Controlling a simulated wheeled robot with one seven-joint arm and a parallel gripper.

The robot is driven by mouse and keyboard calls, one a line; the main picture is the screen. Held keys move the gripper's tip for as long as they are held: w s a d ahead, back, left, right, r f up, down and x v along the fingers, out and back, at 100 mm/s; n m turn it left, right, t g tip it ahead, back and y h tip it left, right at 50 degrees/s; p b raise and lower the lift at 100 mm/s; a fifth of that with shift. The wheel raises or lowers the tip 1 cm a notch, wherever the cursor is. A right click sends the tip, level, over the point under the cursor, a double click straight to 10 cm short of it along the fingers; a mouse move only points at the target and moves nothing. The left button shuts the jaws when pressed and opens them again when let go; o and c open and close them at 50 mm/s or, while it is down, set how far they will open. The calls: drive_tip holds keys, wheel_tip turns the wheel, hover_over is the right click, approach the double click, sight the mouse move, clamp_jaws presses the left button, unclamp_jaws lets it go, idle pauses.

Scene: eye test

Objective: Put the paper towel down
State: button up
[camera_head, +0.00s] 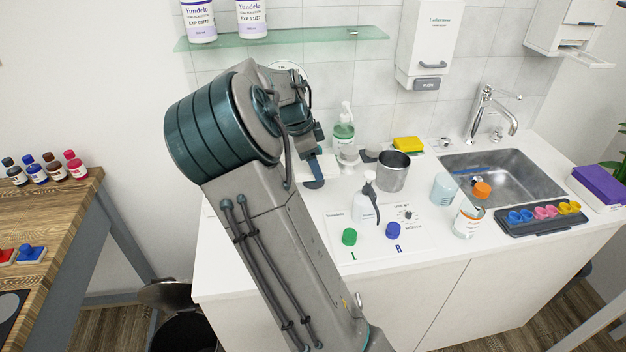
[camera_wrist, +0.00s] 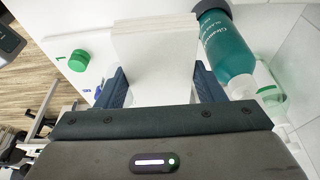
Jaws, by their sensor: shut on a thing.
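The paper towel (camera_wrist: 154,62) is a flat white stack in the wrist view, between the two blue fingers of my gripper (camera_wrist: 160,88). My gripper is shut on it. In the head view my gripper (camera_head: 314,172) is low over the back left of the white counter (camera_head: 285,265), partly hidden by my arm. A white patch beside the finger there may be the towel. I cannot tell whether the towel touches the counter.
The sink (camera_head: 510,175) is right.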

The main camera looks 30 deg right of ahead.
wheel_tip(320, 180, up, 7)
drive_tip(key=shift+r, duration=0.1)
idle(0.5)
